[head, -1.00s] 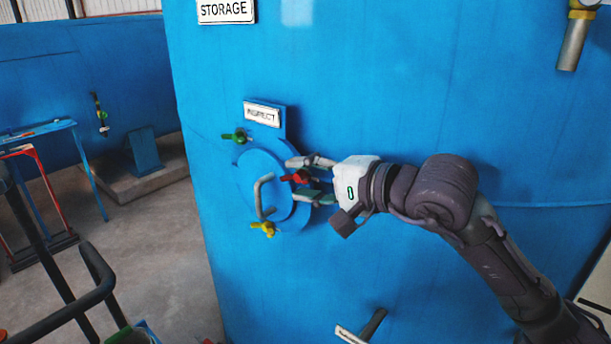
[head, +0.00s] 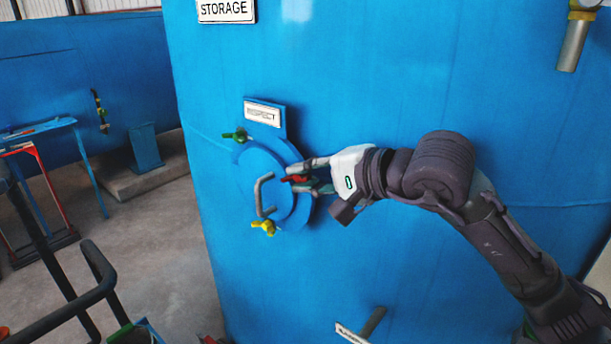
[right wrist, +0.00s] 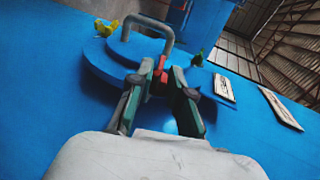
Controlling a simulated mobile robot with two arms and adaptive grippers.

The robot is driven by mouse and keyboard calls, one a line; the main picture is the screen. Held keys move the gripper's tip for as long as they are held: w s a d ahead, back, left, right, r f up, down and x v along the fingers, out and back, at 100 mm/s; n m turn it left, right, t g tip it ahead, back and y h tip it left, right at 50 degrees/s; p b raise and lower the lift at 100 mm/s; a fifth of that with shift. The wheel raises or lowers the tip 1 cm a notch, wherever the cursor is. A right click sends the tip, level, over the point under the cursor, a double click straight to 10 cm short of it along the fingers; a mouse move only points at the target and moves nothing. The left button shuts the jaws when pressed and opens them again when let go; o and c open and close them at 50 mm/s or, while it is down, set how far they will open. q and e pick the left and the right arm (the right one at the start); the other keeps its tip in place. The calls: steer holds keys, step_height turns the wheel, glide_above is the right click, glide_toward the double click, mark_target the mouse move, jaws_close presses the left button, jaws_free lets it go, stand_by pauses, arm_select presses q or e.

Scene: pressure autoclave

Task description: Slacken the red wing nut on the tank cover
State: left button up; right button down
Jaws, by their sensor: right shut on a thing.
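The red wing nut (head: 296,179) sits at the right edge of the round blue tank cover (head: 262,172). My right gripper (head: 303,177) has its two fingers closed around the wing nut, one above and one below. In the right wrist view the red wing nut (right wrist: 160,70) shows between the fingertips of the gripper (right wrist: 160,80). The cover has a grey bent handle (head: 261,195). A green wing nut (head: 236,135) is at its upper left and a yellow wing nut (head: 264,227) at its bottom. My left gripper is not in view.
The cover is on a large blue tank (head: 400,90), below an INSPECT sign (head: 262,114). A black lever (head: 373,322) juts from the tank lower down. A red and blue stand (head: 45,180) is at the left. The tank face around the cover is clear.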

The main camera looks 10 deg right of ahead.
steer(key=c, duration=1.1)
jaws_free()
steer(key=shift+d, duration=0.1)
steer(key=v, duration=1.2)
